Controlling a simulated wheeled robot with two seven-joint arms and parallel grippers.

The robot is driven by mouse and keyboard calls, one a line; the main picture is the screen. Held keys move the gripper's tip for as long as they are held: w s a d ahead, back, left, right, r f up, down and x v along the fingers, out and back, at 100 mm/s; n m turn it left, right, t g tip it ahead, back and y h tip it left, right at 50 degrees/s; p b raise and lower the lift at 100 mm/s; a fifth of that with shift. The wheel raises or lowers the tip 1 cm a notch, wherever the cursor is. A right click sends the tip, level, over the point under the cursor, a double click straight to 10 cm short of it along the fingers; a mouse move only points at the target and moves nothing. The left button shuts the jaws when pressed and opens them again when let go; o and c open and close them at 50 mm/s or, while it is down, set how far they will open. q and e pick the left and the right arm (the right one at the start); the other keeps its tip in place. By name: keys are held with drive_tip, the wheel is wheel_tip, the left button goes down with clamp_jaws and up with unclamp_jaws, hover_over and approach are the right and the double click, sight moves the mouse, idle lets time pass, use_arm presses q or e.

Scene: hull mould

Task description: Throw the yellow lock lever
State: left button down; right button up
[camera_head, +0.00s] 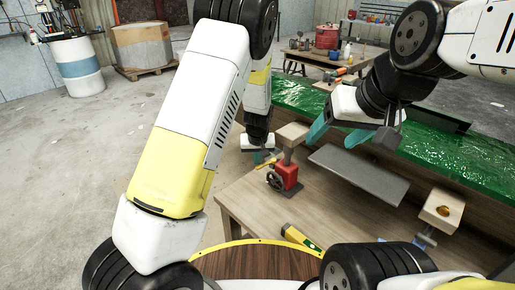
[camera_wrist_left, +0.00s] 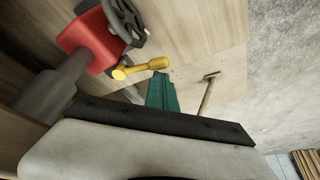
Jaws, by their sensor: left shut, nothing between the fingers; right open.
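The yellow lock lever (camera_wrist_left: 141,68) sticks out from a red jack body (camera_wrist_left: 92,40) with a dark handwheel (camera_wrist_left: 126,20) in the left wrist view. In the head view the red jack (camera_head: 288,176) stands on the wooden bench under a wood block (camera_head: 291,134). My left gripper (camera_wrist_left: 163,92) is shut and empty, its teal fingers close to the lever's knob; I cannot tell whether they touch. It also shows beside the jack in the head view (camera_head: 259,155). My right gripper (camera_head: 340,134) is open and empty above the bench's far side.
A green-covered mould (camera_head: 455,158) lies behind the bench (camera_head: 310,215). A yellow tool (camera_head: 300,237) lies at the bench's front. A wooden-handled hammer (camera_wrist_left: 207,95) lies beyond my left fingers.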

use_arm(q)
drive_tip(key=shift+s+d+f, duration=0.1)
drive_tip(key=shift+s+f, duration=0.1)
drive_tip(key=shift+s, duration=0.1)
drive_tip(key=shift+d, duration=0.1)
